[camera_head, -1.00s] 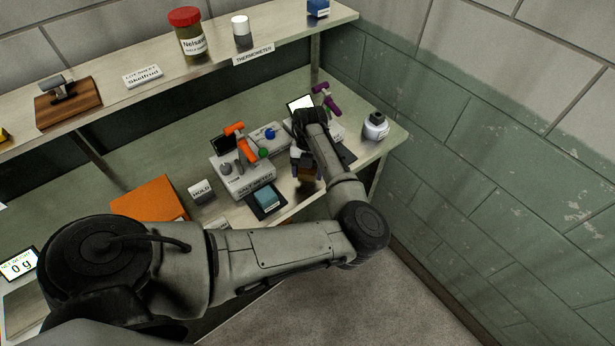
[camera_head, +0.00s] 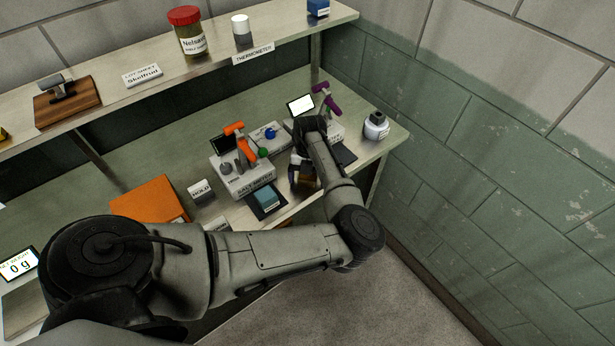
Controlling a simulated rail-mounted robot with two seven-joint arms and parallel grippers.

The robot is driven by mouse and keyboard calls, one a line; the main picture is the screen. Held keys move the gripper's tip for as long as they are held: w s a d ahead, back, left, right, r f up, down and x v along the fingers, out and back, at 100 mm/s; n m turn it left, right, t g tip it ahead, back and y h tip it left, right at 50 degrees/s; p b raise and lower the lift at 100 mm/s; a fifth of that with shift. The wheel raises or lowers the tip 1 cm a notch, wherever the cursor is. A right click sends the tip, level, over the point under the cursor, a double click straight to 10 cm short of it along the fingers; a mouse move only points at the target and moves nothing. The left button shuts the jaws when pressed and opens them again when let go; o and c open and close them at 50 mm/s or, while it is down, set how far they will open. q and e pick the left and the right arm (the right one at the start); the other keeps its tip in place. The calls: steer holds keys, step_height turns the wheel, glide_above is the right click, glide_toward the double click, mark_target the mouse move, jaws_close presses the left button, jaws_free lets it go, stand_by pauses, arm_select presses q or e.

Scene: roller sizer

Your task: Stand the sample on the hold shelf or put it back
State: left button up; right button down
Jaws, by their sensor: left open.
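My left arm reaches in from the left over the bench, and its open left gripper (camera_head: 303,182) points down near the front edge. A small brown object (camera_head: 307,174) shows beside the fingers, partly hidden by them; I cannot tell whether it is the sample or whether the fingers touch it. A white HOLD sign (camera_head: 201,191) stands on the bench left of the salt meter. My right gripper is not in view.
An orange board (camera_head: 150,201) lies left of the HOLD sign. A white-and-grey bottle (camera_head: 376,126) stands at the right end of the bench. A wall closes off the right.

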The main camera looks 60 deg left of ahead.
arm_select(q)
steer(key=shift+r, duration=0.1)
steer(key=p+v, duration=0.1)
steer(key=v, duration=1.1)
steer(key=shift+a, duration=0.1)
